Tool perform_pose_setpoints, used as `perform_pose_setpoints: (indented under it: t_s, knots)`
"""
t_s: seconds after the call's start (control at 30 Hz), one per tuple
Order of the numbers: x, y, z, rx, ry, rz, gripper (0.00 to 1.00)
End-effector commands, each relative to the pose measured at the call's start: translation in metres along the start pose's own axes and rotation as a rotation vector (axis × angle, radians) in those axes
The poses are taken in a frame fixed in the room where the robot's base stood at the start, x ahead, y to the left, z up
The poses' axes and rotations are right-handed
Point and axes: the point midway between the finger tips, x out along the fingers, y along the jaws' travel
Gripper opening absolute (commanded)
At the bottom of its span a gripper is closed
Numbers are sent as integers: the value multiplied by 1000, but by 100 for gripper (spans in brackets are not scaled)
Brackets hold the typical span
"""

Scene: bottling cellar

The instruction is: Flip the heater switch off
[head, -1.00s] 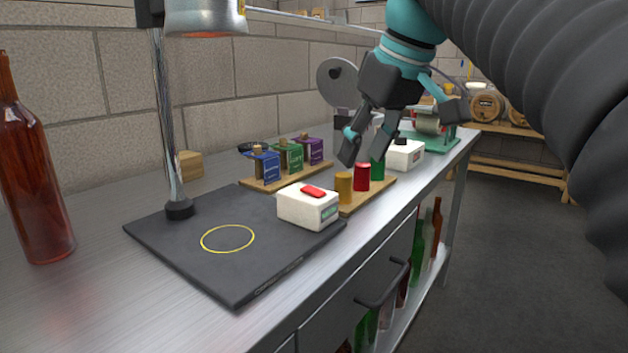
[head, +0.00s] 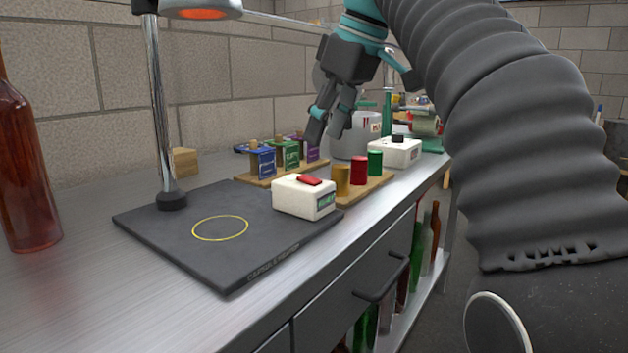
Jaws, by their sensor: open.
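The heater switch is a white box (head: 292,198) with a red rocker (head: 309,180) on top and a small label on its front. It sits at the right corner of the dark mat. I cannot tell clearly which way the rocker is tilted. The heater lamp (head: 203,9) above the mat glows orange underneath. My gripper (head: 350,112) is open and empty, fingers pointing down. In the picture it is above and to the right of the switch box, apart from it, in front of a grey pot (head: 352,146).
A second white box (head: 394,153) with a black switch stands farther back. Between the boxes is a wooden board with yellow (head: 341,181), red (head: 358,170) and green (head: 375,162) cylinders. Colored boxes (head: 288,154) stand behind. A bottle (head: 25,170) is at left. The mat (head: 170,235) is clear in front.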

Motion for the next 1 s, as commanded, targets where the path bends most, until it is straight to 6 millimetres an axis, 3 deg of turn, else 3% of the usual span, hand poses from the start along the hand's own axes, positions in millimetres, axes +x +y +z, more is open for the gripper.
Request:
perform_pose_setpoints:
  t_s: [0.03,0.2,0.4,0.83,1.0]
  knots:
    - [14,-1,2,-1,-1,-1,48]
    - [42,-1,2,0,0,-1,48]
    - [64,0,1,1,-1,-1,48]
    - [70,0,0,1,1,1,48]
    - [70,0,0,1,0,1,5]
